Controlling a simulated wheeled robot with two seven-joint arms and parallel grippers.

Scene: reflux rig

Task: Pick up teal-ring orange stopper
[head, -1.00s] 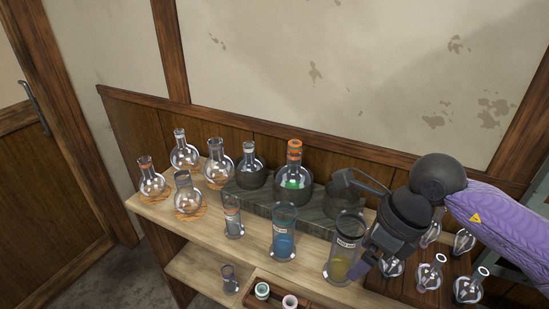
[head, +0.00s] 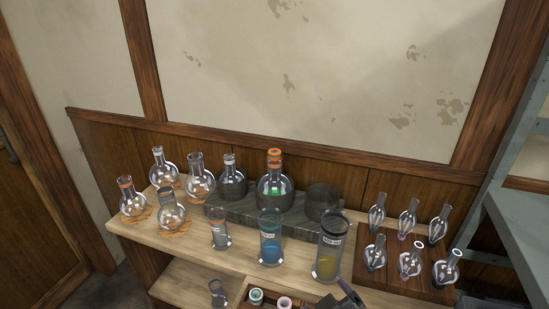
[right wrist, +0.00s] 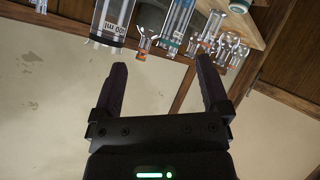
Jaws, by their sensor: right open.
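A round-bottom flask (head: 275,188) with green liquid stands on the dark raised slab in the head view. An orange stopper (head: 274,154) with banding sits in its neck; I cannot make out a teal ring on it. A small teal-rimmed stopper (head: 256,295) and a pinkish one (head: 284,302) sit in a wooden tray at the bottom edge. My right gripper (right wrist: 163,75) is open and empty in the right wrist view, its fingers apart below the glassware at the top of that picture. A dark part of my right arm shows at the head view's bottom edge. My left gripper is not in view.
Several clear flasks (head: 172,214) stand on the left of the wooden shelf (head: 200,258). Several bulb-shaped glass pieces (head: 410,262) stand in a wooden rack at right. A grey metal frame (head: 505,210) rises beyond.

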